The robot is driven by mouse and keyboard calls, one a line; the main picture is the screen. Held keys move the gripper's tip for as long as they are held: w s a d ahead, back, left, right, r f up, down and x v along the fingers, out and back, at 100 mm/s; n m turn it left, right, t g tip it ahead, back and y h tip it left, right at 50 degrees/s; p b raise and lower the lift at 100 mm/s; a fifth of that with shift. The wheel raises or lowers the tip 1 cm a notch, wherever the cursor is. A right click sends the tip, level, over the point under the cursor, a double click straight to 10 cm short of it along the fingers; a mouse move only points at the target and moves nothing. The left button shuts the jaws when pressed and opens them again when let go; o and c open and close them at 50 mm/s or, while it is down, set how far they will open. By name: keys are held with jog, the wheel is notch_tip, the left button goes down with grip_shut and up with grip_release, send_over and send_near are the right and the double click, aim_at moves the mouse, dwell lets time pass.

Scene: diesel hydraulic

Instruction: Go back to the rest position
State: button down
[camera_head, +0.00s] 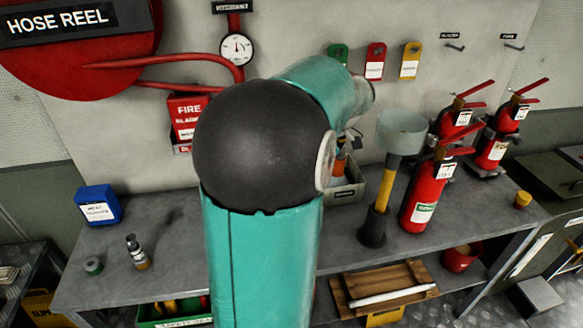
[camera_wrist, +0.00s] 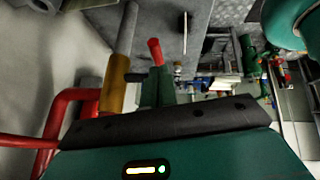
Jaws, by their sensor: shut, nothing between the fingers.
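My arm, teal with a black rounded joint, rises through the middle of the head view and bends to the right at its top. My gripper is hidden behind it there. In the wrist view my gripper (camera_wrist: 158,88) shows beyond the dark bar of the wrist, its dark green fingers close together and holding nothing. A red-tipped thing shows just past the fingers; I cannot tell whether it touches them.
A grey workbench (camera_head: 345,262) spans the view. On it stand a yellow-handled tool (camera_head: 385,180), red extinguishers (camera_head: 425,198), a blue box (camera_head: 98,205) and a small bottle (camera_head: 136,252). Red pipes (camera_wrist: 45,128) lie close at left in the wrist view. A wooden crate (camera_head: 345,296) sits below.

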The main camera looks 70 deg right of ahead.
jog(key=shift+v, duration=2.3)
jog(key=shift+w, duration=0.1)
jog(key=w+a+m+g, duration=0.2)
jog(key=w+a+m, duration=0.1)
jog(key=w+a, duration=1.8)
jog(key=a+f+m, duration=0.1)
jog(key=a, duration=1.1)
jog(key=a+f+m+t+h, duration=0.1)
jog(key=a+f+m, duration=0.1)
jog(key=a, duration=1)
jog(key=shift+w+a+m, duration=0.2)
jog(key=shift+w+m, duration=0.1)
jog(key=shift+d, duration=0.15)
